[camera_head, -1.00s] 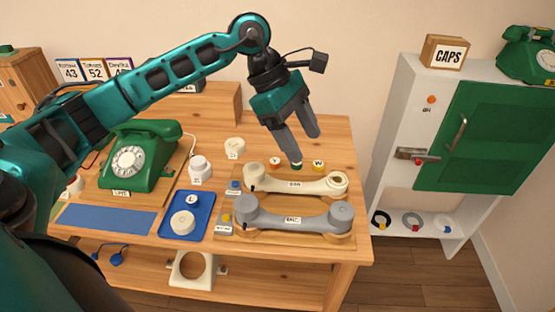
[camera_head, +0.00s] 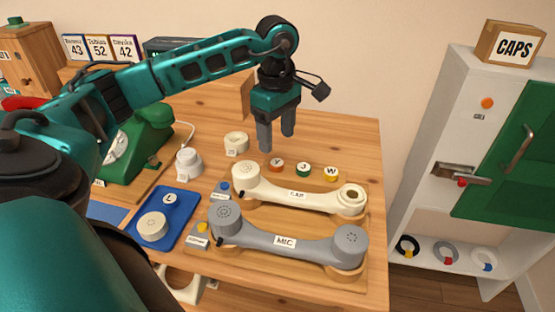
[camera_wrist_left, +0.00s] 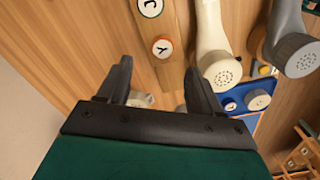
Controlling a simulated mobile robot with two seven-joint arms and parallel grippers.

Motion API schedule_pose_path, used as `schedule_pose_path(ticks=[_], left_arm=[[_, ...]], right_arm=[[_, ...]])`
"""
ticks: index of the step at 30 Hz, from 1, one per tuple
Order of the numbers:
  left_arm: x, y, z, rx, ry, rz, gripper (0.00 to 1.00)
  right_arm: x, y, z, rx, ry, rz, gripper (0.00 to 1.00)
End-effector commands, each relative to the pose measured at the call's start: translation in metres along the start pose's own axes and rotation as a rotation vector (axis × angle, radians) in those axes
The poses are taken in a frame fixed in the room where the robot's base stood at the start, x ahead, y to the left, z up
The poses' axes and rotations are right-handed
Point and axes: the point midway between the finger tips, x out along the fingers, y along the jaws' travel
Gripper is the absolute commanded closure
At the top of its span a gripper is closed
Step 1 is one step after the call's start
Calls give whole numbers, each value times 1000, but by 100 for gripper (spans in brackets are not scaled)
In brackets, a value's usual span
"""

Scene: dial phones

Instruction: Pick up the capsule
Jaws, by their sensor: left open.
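The task's capsule cannot be told for certain. Candidates are a cream round piece (camera_head: 152,225) in the blue tray, a white stacked round piece (camera_head: 188,163) behind it, and a cream ring-like piece (camera_head: 236,144) farther back. My left gripper (camera_head: 277,142) is open and empty, pointing down above the table behind the letter discs, to the right of the cream ring-like piece. In the left wrist view the fingers (camera_wrist_left: 160,75) are apart; a pale round piece (camera_wrist_left: 140,99) is partly hidden by the gripper body. My right gripper is out of view.
Cream CAP handset (camera_head: 300,196) and grey MIC handset (camera_head: 290,238) lie on a wooden board. Letter discs Y (camera_head: 277,165), J (camera_head: 303,170) and W (camera_head: 331,174) stand behind them. A green phone (camera_head: 140,135) is left. A white cabinet (camera_head: 450,130) stands right.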

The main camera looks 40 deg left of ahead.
Motion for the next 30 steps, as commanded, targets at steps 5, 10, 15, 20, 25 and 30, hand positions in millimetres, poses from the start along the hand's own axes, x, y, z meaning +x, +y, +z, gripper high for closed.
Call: schedule_pose_path(ticks=[5, 10, 15, 20, 25, 30], left_arm=[[14, -1, 0, 0, 0, -1, 35], [38, -4, 0, 0, 1, -3, 35], [59, -5, 1, -1, 0, -3, 35], [64, -4, 1, 0, -1, 0, 35], [64, -4, 1, 0, -1, 0, 37], [63, -4, 1, 0, -1, 0, 53]], right_arm=[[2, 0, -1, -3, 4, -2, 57], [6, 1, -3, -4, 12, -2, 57], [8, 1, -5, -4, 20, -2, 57], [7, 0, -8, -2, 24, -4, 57], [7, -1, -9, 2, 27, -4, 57], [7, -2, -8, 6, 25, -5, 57]])
